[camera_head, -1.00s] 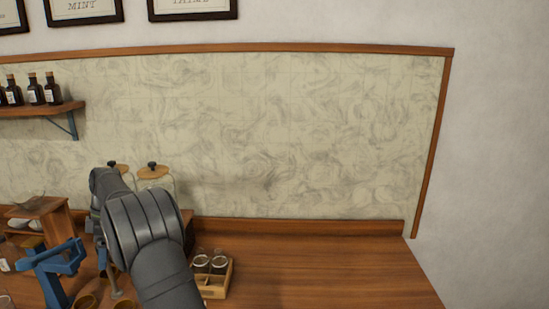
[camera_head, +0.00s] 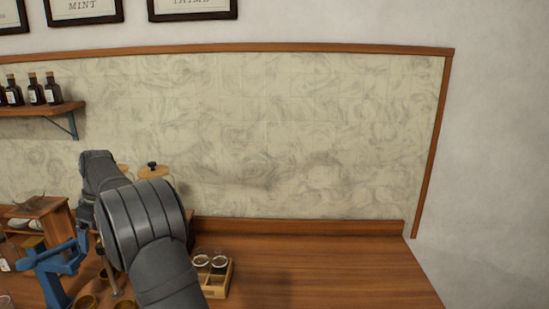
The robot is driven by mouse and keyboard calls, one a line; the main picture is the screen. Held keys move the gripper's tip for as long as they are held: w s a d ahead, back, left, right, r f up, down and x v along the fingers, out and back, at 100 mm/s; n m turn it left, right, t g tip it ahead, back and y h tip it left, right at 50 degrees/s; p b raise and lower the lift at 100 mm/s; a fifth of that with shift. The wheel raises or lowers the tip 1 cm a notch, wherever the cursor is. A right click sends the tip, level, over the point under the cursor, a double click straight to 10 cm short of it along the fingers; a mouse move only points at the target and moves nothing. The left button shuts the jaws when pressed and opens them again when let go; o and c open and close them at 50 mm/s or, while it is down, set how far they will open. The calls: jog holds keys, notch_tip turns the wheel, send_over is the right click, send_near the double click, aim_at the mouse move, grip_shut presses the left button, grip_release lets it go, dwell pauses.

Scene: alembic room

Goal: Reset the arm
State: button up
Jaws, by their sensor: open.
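My arm shows in the head view as dark grey links, rising from the bottom edge and bending to the upper left over the wooden worktop (camera_head: 320,262). The bend of the arm is in front of the lidded jars. My gripper cannot be made out in this view, so its place and what it is near are hidden.
A blue stand (camera_head: 52,268) is close left of my arm. A wooden crate (camera_head: 217,291) with two small dark-filled jars is close right. A glass jar with a wooden lid (camera_head: 153,172) stands behind. A shelf (camera_head: 38,110) holds dark bottles. The worktop's right side is clear.

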jog(key=v, duration=0.2)
jog(key=shift+a+r, duration=0.3)
jog(key=shift+r, duration=0.2)
jog(key=shift+s+d+r, duration=0.25)
jog(key=shift+s+r, duration=0.1)
jog(key=shift+s, duration=0.15)
